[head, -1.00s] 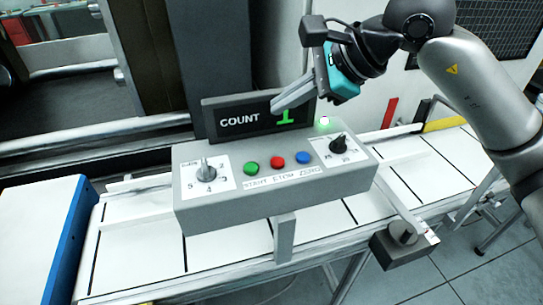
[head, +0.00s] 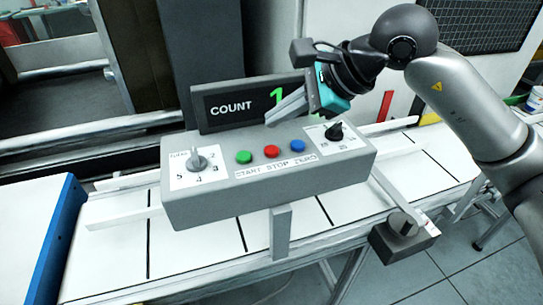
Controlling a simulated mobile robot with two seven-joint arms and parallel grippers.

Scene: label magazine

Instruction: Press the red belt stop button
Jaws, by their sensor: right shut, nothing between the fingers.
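The red stop button (head: 271,151) is on the sloped top of a grey control box (head: 250,195), between a green button (head: 244,157) and a blue button (head: 297,146). A label strip below reads START STOP ZERO. My right gripper (head: 270,122) comes in from the upper right. Its fingers are shut and empty, and the tips are just behind and above the red button, apart from it as far as I can tell. The fingers cover part of the COUNT display (head: 231,108), which shows a green 1. My left gripper is not in view.
A left knob (head: 197,160) and a black right knob (head: 334,131) flank the buttons. The box stands over a white conveyor belt (head: 110,245) with dark cross lines. A blue-edged white unit (head: 35,225) is at left. A small grey box (head: 403,235) hangs at the belt's front right.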

